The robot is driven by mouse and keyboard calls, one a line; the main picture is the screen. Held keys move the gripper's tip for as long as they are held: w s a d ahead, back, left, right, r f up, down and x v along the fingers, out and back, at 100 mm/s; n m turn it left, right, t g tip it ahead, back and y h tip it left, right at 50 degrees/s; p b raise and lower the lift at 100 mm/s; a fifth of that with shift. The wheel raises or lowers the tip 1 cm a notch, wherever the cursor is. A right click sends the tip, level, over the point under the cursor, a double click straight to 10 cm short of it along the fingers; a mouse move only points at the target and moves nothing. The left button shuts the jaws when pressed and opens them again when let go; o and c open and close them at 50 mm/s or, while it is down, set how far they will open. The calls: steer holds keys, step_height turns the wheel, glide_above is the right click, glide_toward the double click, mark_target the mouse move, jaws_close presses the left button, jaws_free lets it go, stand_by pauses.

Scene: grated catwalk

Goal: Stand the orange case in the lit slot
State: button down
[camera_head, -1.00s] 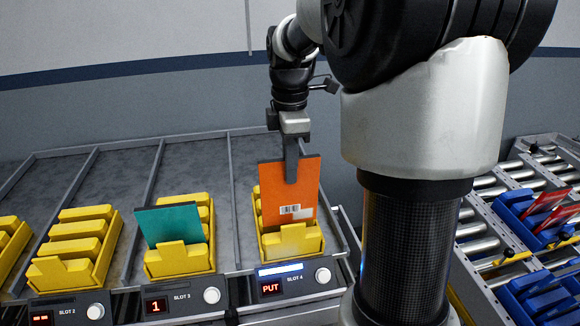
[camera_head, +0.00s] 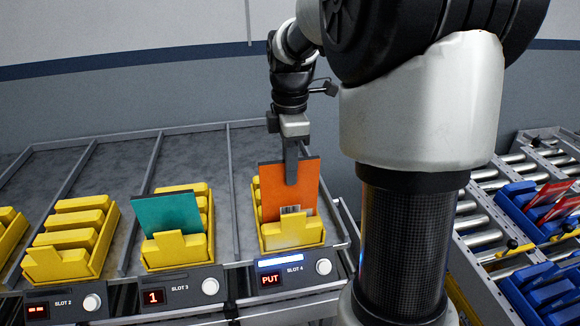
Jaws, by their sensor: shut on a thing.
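The orange case (camera_head: 276,194) stands upright, slightly tilted, in the yellow slotted holder (camera_head: 309,233) at slot 4. Its lower edge is hidden behind the holder's front wall, so I cannot tell whether it touches the bottom. The slot 4 panel has a lit white-blue bar (camera_head: 281,261) and a display reading PUT (camera_head: 271,280). My gripper (camera_head: 291,172) is shut on the top part of the case, with one finger showing on its front face. The other finger is hidden behind the case.
A teal case (camera_head: 168,216) stands in the slot 3 holder (camera_head: 176,252), whose display reads 1. The slot 2 holder (camera_head: 62,246) shows no case. Blue holders (camera_head: 532,225) with red cases stand on rollers at the right.

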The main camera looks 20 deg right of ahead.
step_height(320, 180, down, 5)
steer(key=b, duration=0.2)
steer(key=shift+r+b, duration=0.2)
steer(key=shift+b, duration=0.2)
stand_by(0.4)
steer(key=c, duration=1.3)
jaws_free()
steer(key=shift+c, duration=0.2)
steer(key=shift+r+p, duration=3.4)
steer(key=shift+r, duration=0.6)
